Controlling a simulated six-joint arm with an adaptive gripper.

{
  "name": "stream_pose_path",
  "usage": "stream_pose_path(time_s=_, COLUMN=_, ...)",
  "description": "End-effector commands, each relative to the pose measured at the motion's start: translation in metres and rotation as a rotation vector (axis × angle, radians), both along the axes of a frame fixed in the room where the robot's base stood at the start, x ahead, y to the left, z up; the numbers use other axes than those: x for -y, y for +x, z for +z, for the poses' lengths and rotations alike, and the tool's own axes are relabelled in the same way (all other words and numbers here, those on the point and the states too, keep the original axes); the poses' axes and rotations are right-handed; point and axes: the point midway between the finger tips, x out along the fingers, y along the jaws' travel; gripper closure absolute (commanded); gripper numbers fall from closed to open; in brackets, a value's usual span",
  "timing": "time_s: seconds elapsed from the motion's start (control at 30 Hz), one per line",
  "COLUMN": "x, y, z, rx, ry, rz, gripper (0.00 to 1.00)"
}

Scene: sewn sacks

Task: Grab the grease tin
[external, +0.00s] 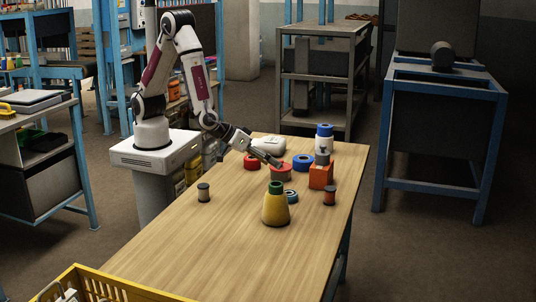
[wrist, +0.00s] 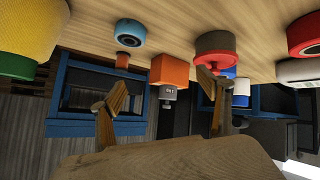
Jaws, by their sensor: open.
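No label that reads as grease shows, so I cannot tell for certain which item is the grease tin.
An orange block (external: 321,175) with a grey top stands right of the red tin. A yellow cone-shaped bottle (external: 275,207), a blue ring (external: 290,195) and a small spool (external: 329,195) stand nearer. A white bottle (external: 323,140) is behind. The table's (external: 190,247) near left is mostly clear.

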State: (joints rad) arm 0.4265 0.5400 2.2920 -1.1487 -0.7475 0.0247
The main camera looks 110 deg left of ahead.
Motion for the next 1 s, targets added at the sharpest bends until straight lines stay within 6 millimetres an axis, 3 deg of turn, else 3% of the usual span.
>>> stream_pose_path(time_s=0.1, x=-0.011, y=-0.007, z=-0.019, rx=-0.002, ry=0.067, rz=0.053, gripper=0.23)
stream_pose_path(time_s=0.4, x=-0.041, y=-0.032, z=-0.05, rx=0.008, ry=0.256, rz=0.177, gripper=0.23)
stream_pose_path(time_s=0.7, x=-0.057, y=-0.051, z=-0.059, rx=0.02, ry=0.384, rz=0.242, gripper=0.23)
stream_pose_path(time_s=1.0, x=-0.059, y=-0.052, z=-0.06, rx=0.021, ry=0.395, rz=0.247, gripper=0.23)
